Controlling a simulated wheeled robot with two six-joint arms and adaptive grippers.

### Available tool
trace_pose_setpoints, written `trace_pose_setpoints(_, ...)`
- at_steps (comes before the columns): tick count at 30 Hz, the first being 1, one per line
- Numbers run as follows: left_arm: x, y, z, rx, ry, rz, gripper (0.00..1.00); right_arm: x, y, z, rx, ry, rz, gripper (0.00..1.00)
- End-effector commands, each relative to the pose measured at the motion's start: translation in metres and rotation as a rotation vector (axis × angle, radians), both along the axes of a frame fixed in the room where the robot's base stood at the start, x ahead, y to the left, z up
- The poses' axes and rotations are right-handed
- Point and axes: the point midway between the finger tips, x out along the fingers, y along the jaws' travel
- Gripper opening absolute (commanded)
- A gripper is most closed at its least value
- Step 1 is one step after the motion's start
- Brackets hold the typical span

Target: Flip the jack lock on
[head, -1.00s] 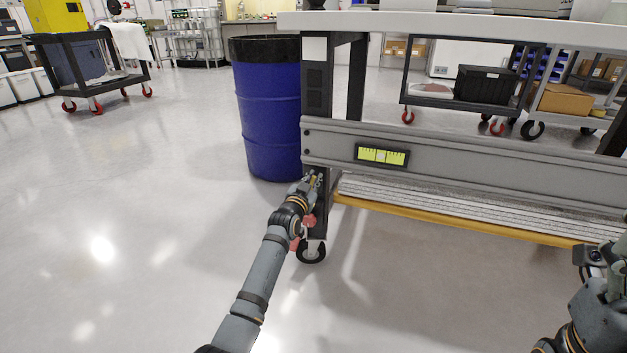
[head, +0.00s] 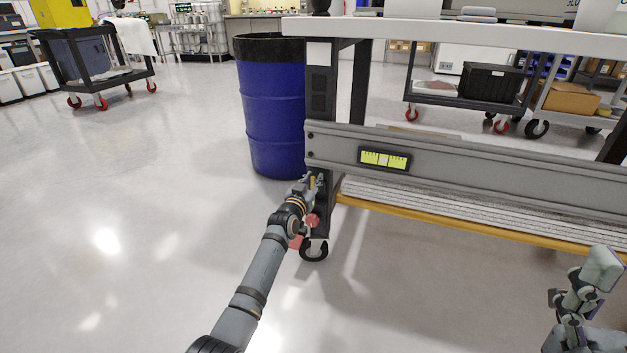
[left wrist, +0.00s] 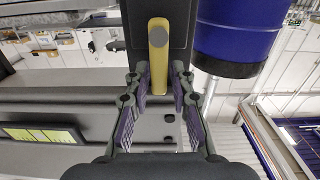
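The yellow lever that looks like the jack lock (left wrist: 158,45) is on a dark leg of the fixture, at the top middle of the left wrist view. My left gripper (left wrist: 158,85) is open, with its fingers spread on either side of the lever's free end. I see gaps between the lever and the fingers. In the head view my left gripper (head: 311,184) is beside the table leg, below the left end of the grey beam, and the lever is barely discernible there. My right gripper (head: 597,268) is at the lower right, away from the lever; its finger opening is not clear.
The grey beam (head: 480,167) with a yellow-green level gauge (head: 384,159) runs right from the leg. A blue drum (head: 273,120) stands just behind the leg. A caster (head: 314,250) is below my left gripper. The floor at left is clear.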

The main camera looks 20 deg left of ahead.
Motion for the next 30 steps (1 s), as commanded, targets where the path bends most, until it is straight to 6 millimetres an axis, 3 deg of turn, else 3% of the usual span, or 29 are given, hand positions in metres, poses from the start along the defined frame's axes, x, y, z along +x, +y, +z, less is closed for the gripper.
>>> trace_pose_setpoints(14, -0.008, 0.000, -0.001, 0.003, 0.001, 0.000, 0.38, 0.000, 0.000, 0.001, 0.002, -0.001, 0.000, 0.69)
trace_pose_setpoints(24, -0.083, 0.003, -0.002, 0.004, 0.002, 0.000, 0.38, 0.000, 0.000, 0.000, 0.001, -0.001, 0.000, 0.69)
trace_pose_setpoints(30, -0.114, 0.004, -0.001, 0.003, 0.002, 0.000, 0.38, 0.000, 0.000, 0.000, 0.001, -0.001, 0.000, 0.69)
